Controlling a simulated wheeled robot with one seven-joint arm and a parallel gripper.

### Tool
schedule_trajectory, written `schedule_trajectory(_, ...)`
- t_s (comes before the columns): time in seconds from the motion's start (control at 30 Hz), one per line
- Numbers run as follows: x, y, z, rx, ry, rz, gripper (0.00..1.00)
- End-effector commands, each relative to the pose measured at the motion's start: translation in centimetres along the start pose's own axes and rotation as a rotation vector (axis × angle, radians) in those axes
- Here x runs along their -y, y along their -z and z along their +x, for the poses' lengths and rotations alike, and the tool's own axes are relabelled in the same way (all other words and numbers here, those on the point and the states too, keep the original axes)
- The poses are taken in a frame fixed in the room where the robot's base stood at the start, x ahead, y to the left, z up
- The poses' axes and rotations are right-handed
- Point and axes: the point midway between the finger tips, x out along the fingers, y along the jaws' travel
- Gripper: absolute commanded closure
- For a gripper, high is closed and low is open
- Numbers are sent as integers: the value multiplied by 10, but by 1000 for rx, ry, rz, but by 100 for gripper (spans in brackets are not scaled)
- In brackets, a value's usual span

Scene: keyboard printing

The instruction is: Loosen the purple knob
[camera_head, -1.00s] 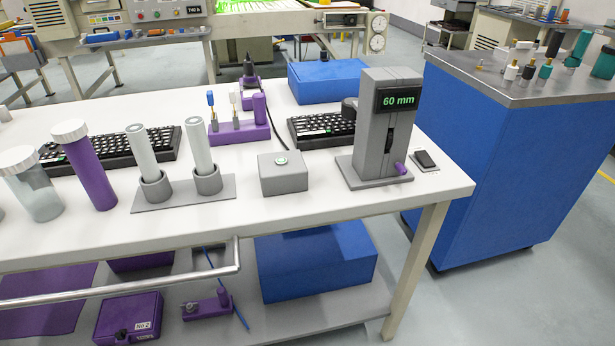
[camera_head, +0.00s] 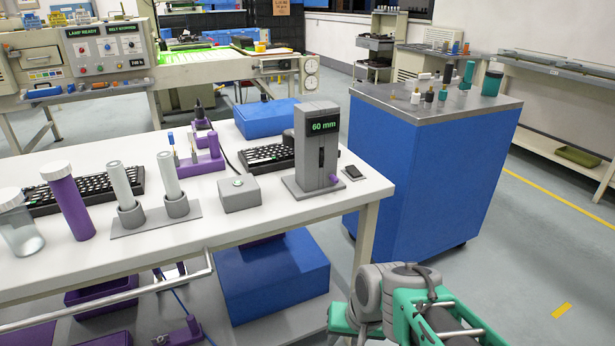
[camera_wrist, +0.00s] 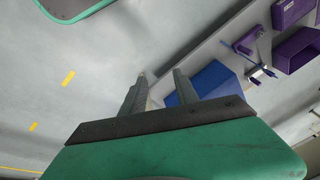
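A small purple knob (camera_head: 334,179) sticks out low on the right front of an upright grey gauge (camera_head: 316,150). The gauge has a slot down its face and a green display reading 60 mm. It stands near the right end of the white table (camera_head: 267,208). My gripper (camera_wrist: 160,88) shows in the wrist view with its two grey fingers apart and nothing between them. It points towards the floor and lower shelf area, away from the knob. The knob is not seen in the wrist view.
A small black device (camera_head: 352,172) lies right of the gauge, and a grey box with a button (camera_head: 239,194) stands left of it. A blue cabinet (camera_head: 425,170) stands behind right. A blue box (camera_head: 272,277) sits on the lower shelf. Floor at right is clear.

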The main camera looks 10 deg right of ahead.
Motion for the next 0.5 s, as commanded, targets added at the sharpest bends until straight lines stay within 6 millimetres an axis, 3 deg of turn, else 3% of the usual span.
schedule_trajectory(0.03, 19, 25, -21, -13, 87, 129, 64)
schedule_trajectory(0.13, 69, 81, -38, -27, 395, 554, 64)
schedule_trajectory(0.23, 101, 142, -80, 47, 787, 1111, 64)
schedule_trajectory(0.3, 96, 181, -114, 142, 1054, 1488, 64)
schedule_trajectory(0.4, 65, 218, -152, 293, 1366, 1899, 64)
schedule_trajectory(0.5, 34, 235, -170, 407, 1570, 2133, 64)
